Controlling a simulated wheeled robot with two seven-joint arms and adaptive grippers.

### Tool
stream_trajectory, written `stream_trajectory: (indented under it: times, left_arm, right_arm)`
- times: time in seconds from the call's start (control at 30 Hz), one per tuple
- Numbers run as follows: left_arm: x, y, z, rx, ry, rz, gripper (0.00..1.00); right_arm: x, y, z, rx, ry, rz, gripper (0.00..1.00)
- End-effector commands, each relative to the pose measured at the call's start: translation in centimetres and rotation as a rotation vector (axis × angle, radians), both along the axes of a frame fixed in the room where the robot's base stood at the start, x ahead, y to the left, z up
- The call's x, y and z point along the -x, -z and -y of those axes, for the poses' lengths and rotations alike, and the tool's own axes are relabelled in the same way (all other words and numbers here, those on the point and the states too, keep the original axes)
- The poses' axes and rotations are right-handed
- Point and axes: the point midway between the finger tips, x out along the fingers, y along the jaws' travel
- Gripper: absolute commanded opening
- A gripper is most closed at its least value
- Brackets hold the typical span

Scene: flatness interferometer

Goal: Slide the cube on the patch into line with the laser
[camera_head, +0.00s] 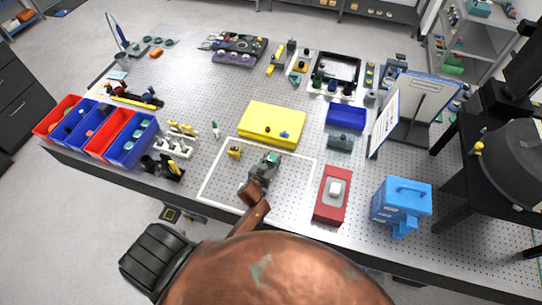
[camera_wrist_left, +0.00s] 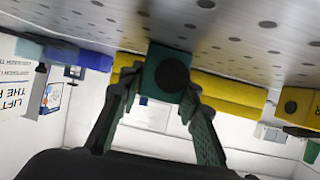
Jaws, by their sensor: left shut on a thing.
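A dark green cube with a round dark opening (camera_wrist_left: 172,75) is between the fingers of my left gripper, which is shut on it. In the head view the cube (camera_head: 271,159) shows at the fingertips, inside the white-outlined patch (camera_head: 207,179) on the perforated table. My left gripper (camera_head: 264,169) reaches in from the front; its fingers also show in the wrist view (camera_wrist_left: 165,105). A small yellow block (camera_head: 234,152) stands left of the cube inside the patch, and a yellow block with a dark hole shows in the wrist view (camera_wrist_left: 300,106). I cannot tell which device is the laser. My right gripper is not in view.
A yellow box (camera_head: 272,122) lies just behind the patch. A red box (camera_head: 330,208) and a blue case (camera_head: 401,204) stand to the right. Red and blue bins (camera_head: 108,133) line the left. The patch's front left area is clear.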

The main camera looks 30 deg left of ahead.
Motion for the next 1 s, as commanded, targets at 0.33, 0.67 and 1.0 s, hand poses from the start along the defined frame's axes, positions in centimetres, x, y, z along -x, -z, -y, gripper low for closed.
stream_trajectory:
  times: [0.33, 0.67, 1.0]
  left_arm:
    - [0.39, 0.01, -0.33, 0.000, -0.007, 0.000, 0.00]
    - [0.29, -0.03, -0.21, 0.000, -0.004, 0.001, 0.52]
    - [0.85, -0.22, -0.07, 0.000, -0.003, 0.001, 0.52]
  right_arm:
    - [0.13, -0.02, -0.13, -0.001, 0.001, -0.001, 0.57]
    - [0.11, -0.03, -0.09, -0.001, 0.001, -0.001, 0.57]
    - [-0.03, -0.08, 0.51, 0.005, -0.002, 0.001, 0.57]
